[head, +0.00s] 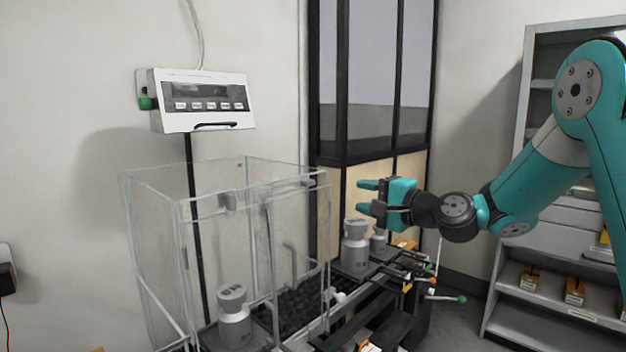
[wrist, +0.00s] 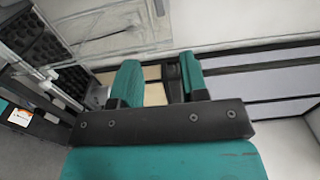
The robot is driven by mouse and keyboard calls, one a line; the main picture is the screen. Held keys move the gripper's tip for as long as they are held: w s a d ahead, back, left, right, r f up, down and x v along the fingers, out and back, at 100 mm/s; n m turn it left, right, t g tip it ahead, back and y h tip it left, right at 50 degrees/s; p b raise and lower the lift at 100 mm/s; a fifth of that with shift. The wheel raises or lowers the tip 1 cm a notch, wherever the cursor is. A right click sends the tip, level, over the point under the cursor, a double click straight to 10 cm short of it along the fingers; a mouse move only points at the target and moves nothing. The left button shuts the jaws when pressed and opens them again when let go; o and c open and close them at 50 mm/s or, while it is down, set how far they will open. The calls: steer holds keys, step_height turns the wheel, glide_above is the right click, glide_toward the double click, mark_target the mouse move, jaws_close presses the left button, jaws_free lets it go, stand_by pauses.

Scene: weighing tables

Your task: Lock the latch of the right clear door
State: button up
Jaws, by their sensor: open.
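A clear box with thin pale edges (head: 158,240) stands at the left in the head view. Clear panels form its front and right side, with a grey upright (head: 270,262) between them. A small grey fitting (head: 228,201) sits near the top of the front, and another grey piece (head: 308,180) lies at the top right edge. I cannot tell which of them is the right door's latch. My gripper (head: 364,197) is open and empty, to the right of the box and apart from it. Its two teal fingers show in the wrist view (wrist: 160,82).
A grey weight (head: 233,318) stands at the box's lower front, and another (head: 355,246) stands below my gripper. Rods with coloured knobs (head: 462,299) stick out at the right. A display unit (head: 203,100) hangs on the wall. Grey shelves (head: 555,235) stand at the far right.

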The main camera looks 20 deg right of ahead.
mark_target(311, 184)
steer(key=p+x, duration=0.6)
steer(key=x, duration=0.8)
steer(key=shift+r, duration=0.15)
steer(key=shift+w+a, duration=0.35)
steer(key=shift+w, duration=0.1)
jaws_close()
